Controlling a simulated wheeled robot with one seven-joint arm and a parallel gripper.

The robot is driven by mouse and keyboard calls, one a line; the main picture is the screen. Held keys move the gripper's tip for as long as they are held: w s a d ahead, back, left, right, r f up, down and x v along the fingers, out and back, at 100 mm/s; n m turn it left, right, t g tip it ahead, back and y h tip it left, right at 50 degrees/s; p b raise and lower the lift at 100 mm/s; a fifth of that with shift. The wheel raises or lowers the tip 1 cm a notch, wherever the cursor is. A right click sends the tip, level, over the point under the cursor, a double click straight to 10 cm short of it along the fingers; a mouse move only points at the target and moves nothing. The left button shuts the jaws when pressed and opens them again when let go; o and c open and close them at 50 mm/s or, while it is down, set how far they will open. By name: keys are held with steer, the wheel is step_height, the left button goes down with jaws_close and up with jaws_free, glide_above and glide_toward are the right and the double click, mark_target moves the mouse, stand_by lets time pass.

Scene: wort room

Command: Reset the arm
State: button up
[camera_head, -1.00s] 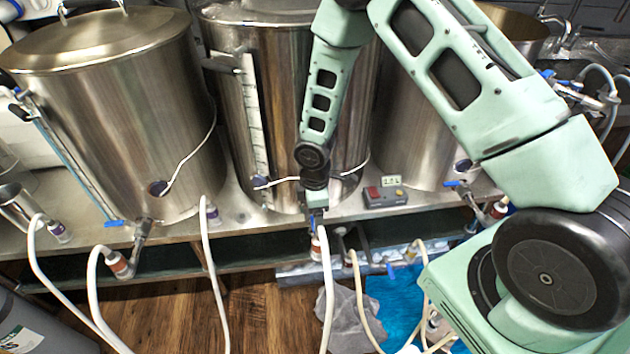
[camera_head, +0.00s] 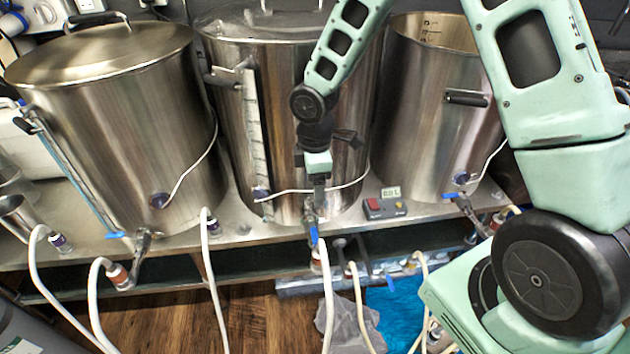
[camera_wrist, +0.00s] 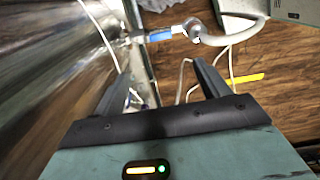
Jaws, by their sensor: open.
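My gripper (camera_head: 319,192) hangs down in front of the middle steel kettle (camera_head: 283,120), just above the blue-handled valve (camera_head: 314,236) at its base. In the wrist view my gripper (camera_wrist: 158,78) shows two dark fingers spread apart with nothing between them. A blue-handled valve with a white hose (camera_wrist: 232,36) lies beyond the fingertips there. Whether the fingertips touch the valve is hidden in the head view, but they look apart from it in the wrist view.
A lidded kettle (camera_head: 115,110) stands left and an open kettle (camera_head: 425,130) right, close to my arm. A small control box with a display (camera_head: 384,207) sits on the bench. White hoses (camera_head: 212,285) hang over the wooden floor (camera_head: 265,320).

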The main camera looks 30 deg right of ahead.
stand_by(0.3)
steer(key=s+a+r+m, duration=0.3)
steer(key=s+a+r, duration=0.2)
steer(key=s+r, duration=0.3)
steer(key=s+a+r+m, duration=0.4)
steer(key=s+a+r, duration=0.2)
steer(key=s, duration=1)
step_height(320, 180, up, 3)
steer(key=shift+s+f+y+p, duration=0.15)
steer(key=shift+s+y+p, duration=0.15)
steer(key=shift+s+p, duration=0.1)
steer(key=shift+w, duration=0.1)
